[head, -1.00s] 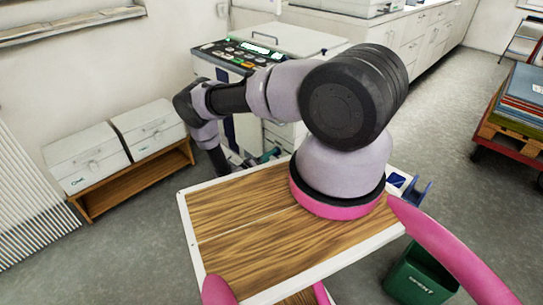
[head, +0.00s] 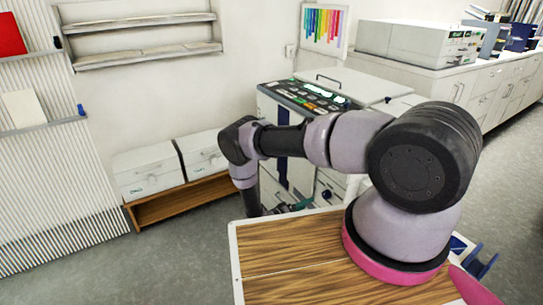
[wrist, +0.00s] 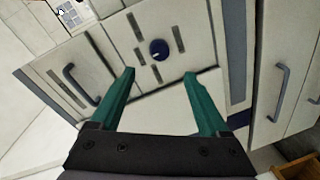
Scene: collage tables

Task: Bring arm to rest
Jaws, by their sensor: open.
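My gripper (wrist: 160,90) shows in the wrist view with its two green fingers spread apart and nothing between them. Behind the fingers is the pale front of a cabinet-like machine (wrist: 195,30) with a dark round knob (wrist: 159,50). In the head view my arm reaches left and bends down beyond the wooden-topped cart surface. The gripper (head: 296,207) is small there, low in front of the machine (head: 270,120), and its fingers are hard to make out.
Two white boxes (head: 148,169) sit on a low wooden bench (head: 180,202) at the left. A long white counter (head: 480,85) with equipment (head: 415,42) runs along the right. Grey floor (head: 150,265) is clear at the front left.

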